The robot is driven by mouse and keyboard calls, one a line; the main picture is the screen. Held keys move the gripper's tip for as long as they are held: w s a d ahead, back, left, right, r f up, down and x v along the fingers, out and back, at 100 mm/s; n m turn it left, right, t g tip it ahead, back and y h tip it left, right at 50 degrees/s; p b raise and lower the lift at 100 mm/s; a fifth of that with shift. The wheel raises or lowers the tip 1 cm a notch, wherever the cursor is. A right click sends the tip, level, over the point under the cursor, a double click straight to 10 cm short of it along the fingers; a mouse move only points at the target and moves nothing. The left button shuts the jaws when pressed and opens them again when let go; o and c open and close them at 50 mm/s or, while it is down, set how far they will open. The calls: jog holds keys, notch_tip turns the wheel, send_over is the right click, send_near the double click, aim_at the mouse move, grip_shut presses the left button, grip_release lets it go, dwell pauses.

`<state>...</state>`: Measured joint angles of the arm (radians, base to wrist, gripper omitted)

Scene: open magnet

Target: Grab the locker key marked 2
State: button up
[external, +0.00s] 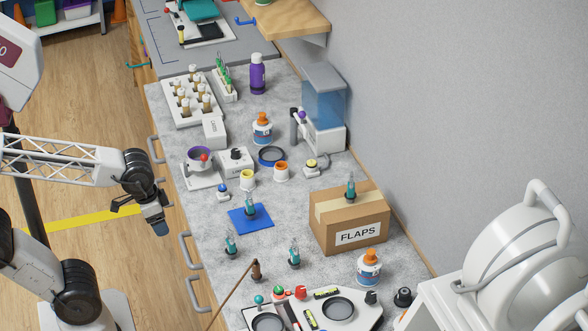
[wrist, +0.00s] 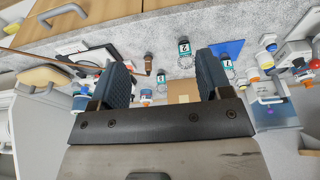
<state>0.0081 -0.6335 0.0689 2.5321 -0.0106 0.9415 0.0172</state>
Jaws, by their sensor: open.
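Several teal locker keys with white tags stand in the external view: one on a blue mat (external: 250,206), one on the bare counter in front of it (external: 231,244), one further right (external: 294,255), and one on the cardboard box (external: 350,187). In the wrist view a key with a white marked tag (wrist: 184,47) stands beyond the fingers; another is at the blue mat (wrist: 227,63).
The cardboard box marked FLAPS (external: 350,226) stands right of the keys. A brown stamp-like object (external: 256,270) and a tray with tools and dishes (external: 338,308) lie in front. Drawer handles (external: 188,252) stick out at the counter's left edge.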

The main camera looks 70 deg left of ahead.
jog(key=n+t+y, duration=0.1)
jog(key=t, duration=0.9)
send_near(227, 244)
jog(key=w, duration=0.2)
jog(key=w+f, duration=0.1)
jog(key=shift+d, duration=0.35)
jog(key=shift+w+a+f+t+y, duration=0.1)
jog(key=shift+a+f+t+y, duration=0.2)
jog(key=shift+f+t, duration=0.25)
jog(key=shift+x, duration=1.3)
jog(key=shift+w+f, duration=0.1)
jog(key=shift+x, duration=2.45)
